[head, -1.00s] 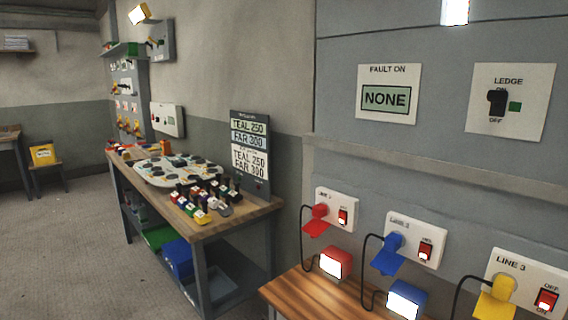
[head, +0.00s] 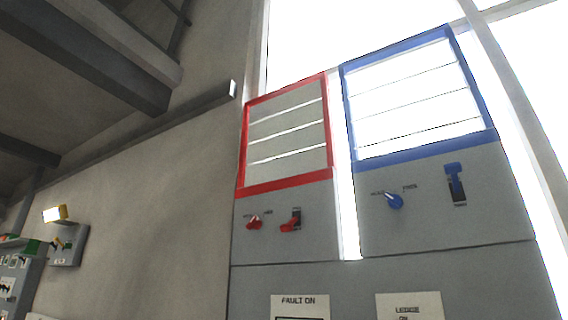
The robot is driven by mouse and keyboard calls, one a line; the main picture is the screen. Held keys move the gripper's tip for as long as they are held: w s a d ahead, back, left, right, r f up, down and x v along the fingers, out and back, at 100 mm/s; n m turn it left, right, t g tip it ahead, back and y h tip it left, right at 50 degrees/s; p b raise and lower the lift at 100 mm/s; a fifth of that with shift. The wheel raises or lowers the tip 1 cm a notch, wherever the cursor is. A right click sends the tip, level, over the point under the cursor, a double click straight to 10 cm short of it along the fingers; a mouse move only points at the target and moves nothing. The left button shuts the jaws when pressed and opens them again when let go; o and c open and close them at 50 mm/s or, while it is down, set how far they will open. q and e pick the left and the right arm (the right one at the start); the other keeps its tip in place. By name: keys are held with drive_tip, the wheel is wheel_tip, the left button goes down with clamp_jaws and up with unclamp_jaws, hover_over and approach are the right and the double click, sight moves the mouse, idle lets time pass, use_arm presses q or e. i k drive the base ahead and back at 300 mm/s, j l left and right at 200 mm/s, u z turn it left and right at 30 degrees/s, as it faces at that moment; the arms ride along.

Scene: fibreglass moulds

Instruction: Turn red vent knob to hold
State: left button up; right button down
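The red vent knob (head: 254,223) is on the grey wall panel below the red-framed vent (head: 288,137). Small labels stand at its upper left and upper right, too small to read surely, and I cannot tell which one it points to. A red lever (head: 290,224) in a dark slot is just right of the knob and sits low in the slot. The red vent's slats look nearly closed, with thin bright gaps between them. Neither of my grippers is in view.
A blue-framed vent (head: 412,97) is to the right, bright between thin slats. Below it are a blue knob (head: 394,201) and a blue lever (head: 455,178), raised in its slot. The FAULT ON sign (head: 299,305) and LEDGE plate (head: 409,307) are cut off at the bottom.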

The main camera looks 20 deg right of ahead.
sight(254, 222)
drive_tip(key=i+j, duration=0.25)
drive_tip(key=j, duration=0.15)
drive_tip(key=i+j+z, duration=0.1)
drive_tip(key=i+j, duration=0.45)
drive_tip(key=j, duration=0.25)
